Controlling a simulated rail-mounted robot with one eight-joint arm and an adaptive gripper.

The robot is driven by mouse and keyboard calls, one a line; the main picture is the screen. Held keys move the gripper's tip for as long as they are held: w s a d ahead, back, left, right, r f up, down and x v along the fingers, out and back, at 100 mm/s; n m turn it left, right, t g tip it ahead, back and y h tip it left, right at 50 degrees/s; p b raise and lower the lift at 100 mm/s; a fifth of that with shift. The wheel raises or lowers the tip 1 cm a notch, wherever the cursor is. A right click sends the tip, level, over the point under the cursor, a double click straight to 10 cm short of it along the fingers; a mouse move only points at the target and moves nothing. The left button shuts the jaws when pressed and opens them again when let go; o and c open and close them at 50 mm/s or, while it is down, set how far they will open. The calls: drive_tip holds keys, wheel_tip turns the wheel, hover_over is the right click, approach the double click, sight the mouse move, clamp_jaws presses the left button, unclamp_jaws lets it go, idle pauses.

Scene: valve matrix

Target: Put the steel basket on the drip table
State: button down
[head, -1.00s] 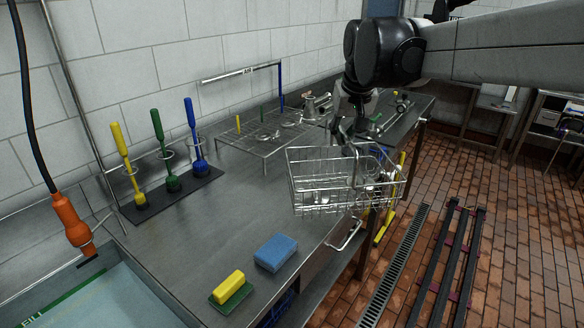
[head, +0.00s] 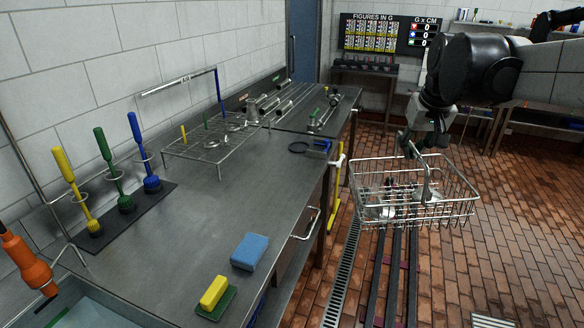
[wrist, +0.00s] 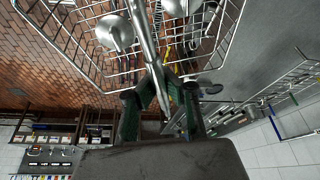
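The steel basket (head: 425,205), an open wire basket with a raised handle, hangs over the floor to the right of the counter. Metal parts lie in it, seen also in the wrist view as shiny rounded pieces (wrist: 115,32). My gripper (head: 411,146) is shut on the basket's handle, with the handle bar (wrist: 147,45) running between the fingers in the wrist view. The drip table looks to be the low wire-topped stand (head: 205,152) on the counter, left of the basket and apart from it. A few small items stand or lie on its top.
The steel counter (head: 225,205) holds yellow, green and blue brushes (head: 108,160) at the left. A blue sponge (head: 250,250) and a yellow block on a green pad (head: 214,293) lie at the front. Metal fittings (head: 322,112) lie behind the stand. The counter's middle is clear.

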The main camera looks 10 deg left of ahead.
drive_tip(key=s+a+f+n+g+y+p, duration=0.15)
drive_tip(key=a+n+p, duration=0.45)
drive_tip(key=a, duration=1.4)
drive_tip(key=a+n+g+y+p, duration=0.3)
drive_tip(key=a+n, duration=0.5)
drive_tip(key=a, duration=1.2)
drive_tip(key=w+f+p, duration=0.4)
drive_tip(key=w+f, duration=0.6)
drive_tip(key=w, duration=0.1)
drive_tip(key=shift+f+t, duration=0.4)
drive_tip(key=shift+t, duration=0.05)
drive_tip(key=shift+w+d+f+h, duration=0.1)
drive_tip(key=shift+w+f+h, duration=0.05)
drive_tip(key=shift+f+h, duration=0.15)
drive_tip(key=c, duration=1.9)
unclamp_jaws()
drive_tip(key=shift+r, duration=0.15)
